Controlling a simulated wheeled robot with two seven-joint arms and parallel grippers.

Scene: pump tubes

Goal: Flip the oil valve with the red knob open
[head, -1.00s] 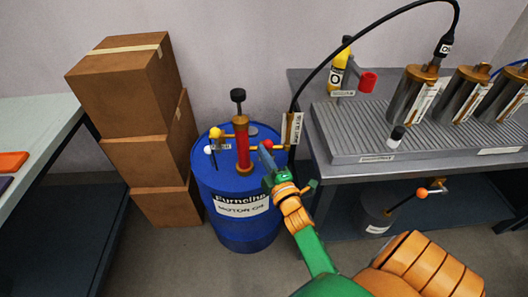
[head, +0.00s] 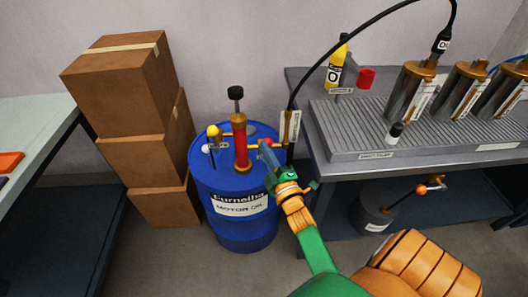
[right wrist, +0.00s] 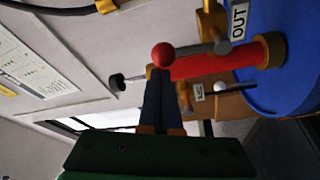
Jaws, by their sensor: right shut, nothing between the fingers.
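The red knob (right wrist: 162,54) of the oil valve shows in the right wrist view, right at the tips of my right gripper's closed fingers. I cannot tell for certain whether they touch. In the head view my right gripper (head: 266,152) covers the knob, beside the brass pipe on the right of the red pump tube (head: 240,150). The gripper is shut and empty. The pump stands on the blue motor oil drum (head: 238,185); its red tube also shows in the wrist view (right wrist: 205,65). My left gripper is out of view.
A yellow-knobbed valve (head: 213,131) is on the pump's left side. A black hose (head: 322,50) runs from the pump to cylinders on the grey bench (head: 350,150) at right. Stacked boxes (head: 130,130) stand left of the drum.

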